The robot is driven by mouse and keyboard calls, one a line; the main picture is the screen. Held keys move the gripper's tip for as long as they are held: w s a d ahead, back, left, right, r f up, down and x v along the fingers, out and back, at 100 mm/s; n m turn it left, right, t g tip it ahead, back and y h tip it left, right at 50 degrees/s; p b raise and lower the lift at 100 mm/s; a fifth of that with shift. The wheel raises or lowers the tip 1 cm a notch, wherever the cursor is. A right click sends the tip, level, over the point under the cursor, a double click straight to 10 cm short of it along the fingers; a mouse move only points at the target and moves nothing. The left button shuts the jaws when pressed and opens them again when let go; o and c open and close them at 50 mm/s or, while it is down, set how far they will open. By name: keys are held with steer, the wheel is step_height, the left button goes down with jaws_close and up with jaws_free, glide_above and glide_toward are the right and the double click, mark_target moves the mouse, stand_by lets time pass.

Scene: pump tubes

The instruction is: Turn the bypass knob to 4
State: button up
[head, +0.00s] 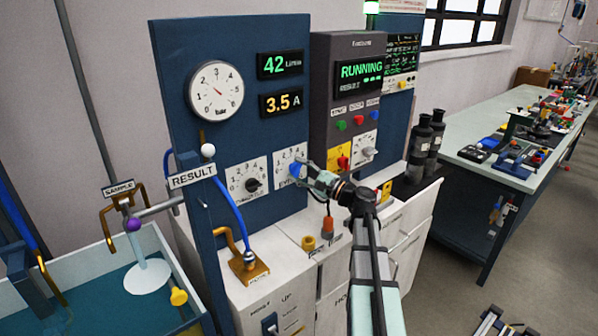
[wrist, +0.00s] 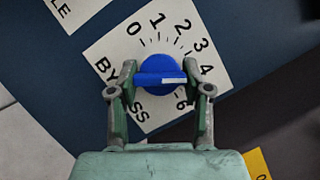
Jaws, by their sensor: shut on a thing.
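The bypass knob is blue, on a white dial plate on the blue panel; it shows in the head view (head: 295,170) and in the wrist view (wrist: 158,70). My gripper is at the knob in the head view (head: 304,172). In the wrist view my gripper (wrist: 161,79) has one finger at each end of the knob's bar, shut on it. The bar lies level in that picture, and its white mark (wrist: 175,81) is on the right half, pointing right, close to the 4 (wrist: 207,69). The 5 is hidden behind the right finger.
A similar dial with a black knob (head: 252,185) is just left of the bypass dial. A grey control box (head: 345,95) reading RUNNING stands to the right. A blue hose (head: 228,205) and a brass pipe (head: 238,250) are at lower left. Displays read 42 and 3.5 A.

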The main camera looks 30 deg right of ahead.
steer(key=o, duration=1.2)
steer(key=v, duration=1.2)
